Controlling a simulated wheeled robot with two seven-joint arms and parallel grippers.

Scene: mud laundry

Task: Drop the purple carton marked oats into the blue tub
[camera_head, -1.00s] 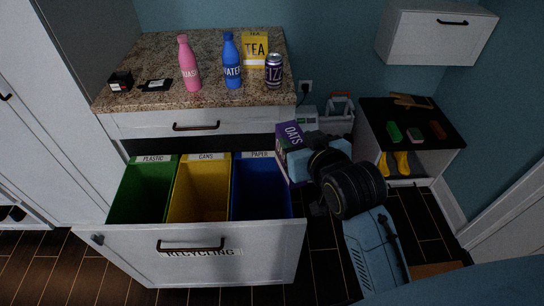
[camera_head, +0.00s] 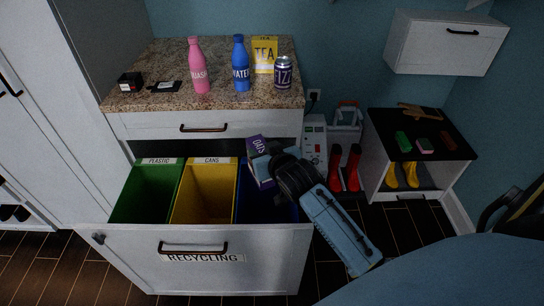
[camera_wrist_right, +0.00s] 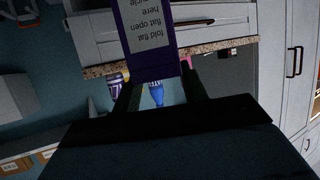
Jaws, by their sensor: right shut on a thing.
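The purple carton marked oats (camera_head: 258,147) is held by my right gripper (camera_head: 264,160) above the back part of the blue tub (camera_head: 242,190), the right one in the pulled-out recycling drawer. My gripper and forearm hide much of the blue tub and its label. In the right wrist view the carton (camera_wrist_right: 147,70) sits between the two fingers, showing a purple edge and a pale panel with print. My right gripper is shut on it. My left gripper is not in view.
The green tub (camera_head: 147,192) and yellow tub (camera_head: 206,192) stand left of the blue one. The counter (camera_head: 160,98) behind holds a pink bottle (camera_head: 199,66), blue bottle (camera_head: 240,64), tea box (camera_head: 265,54) and can (camera_head: 283,72). Red boots (camera_head: 344,168) stand at right.

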